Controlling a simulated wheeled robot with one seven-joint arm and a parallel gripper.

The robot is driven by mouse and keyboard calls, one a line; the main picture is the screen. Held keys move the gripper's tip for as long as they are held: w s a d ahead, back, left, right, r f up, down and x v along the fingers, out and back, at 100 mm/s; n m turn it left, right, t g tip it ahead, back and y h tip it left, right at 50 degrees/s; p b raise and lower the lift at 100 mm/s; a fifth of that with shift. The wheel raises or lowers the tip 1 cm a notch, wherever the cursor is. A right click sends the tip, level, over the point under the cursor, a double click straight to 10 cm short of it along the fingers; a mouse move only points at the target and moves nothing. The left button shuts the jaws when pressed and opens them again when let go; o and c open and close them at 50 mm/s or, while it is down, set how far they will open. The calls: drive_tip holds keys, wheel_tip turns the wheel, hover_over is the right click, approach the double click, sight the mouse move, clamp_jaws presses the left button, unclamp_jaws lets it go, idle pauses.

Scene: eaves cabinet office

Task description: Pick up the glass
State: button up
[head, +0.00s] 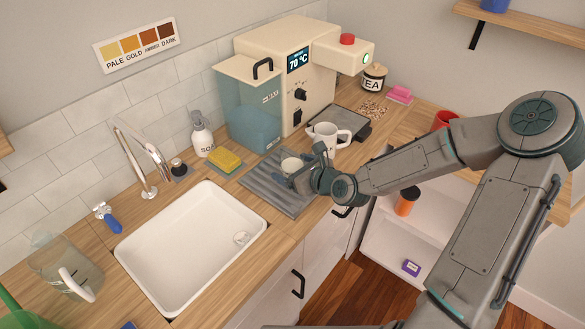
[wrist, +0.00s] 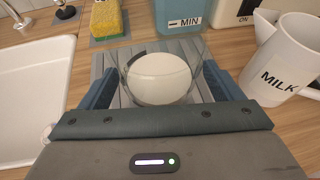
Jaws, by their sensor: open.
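The glass (wrist: 160,78) is clear, with a white round area showing inside it; I cannot tell if that is its content. It stands on a grey ribbed mat (head: 262,178) beside the sink. In the head view the glass (head: 290,165) is small and partly hidden by my gripper (head: 298,173). In the wrist view my gripper (wrist: 160,88) is open, with one blue-grey finger to the left of the glass and the other to the right. Gaps seem to show between the fingers and the glass. The near lower part of the glass is hidden by the gripper body.
A white MILK jug (wrist: 285,62) stands close to the right of the right finger. A drink machine with a water tank (head: 250,110) is behind the mat. A yellow sponge (head: 225,160) and soap bottle (head: 201,135) stand at the left, by the sink (head: 190,245).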

drive_tip(key=shift+w+a+f, duration=0.1)
drive_tip(key=shift+w+a, duration=0.05)
drive_tip(key=shift+w, duration=0.05)
drive_tip(key=c, duration=1.3)
drive_tip(key=shift+r, duration=0.2)
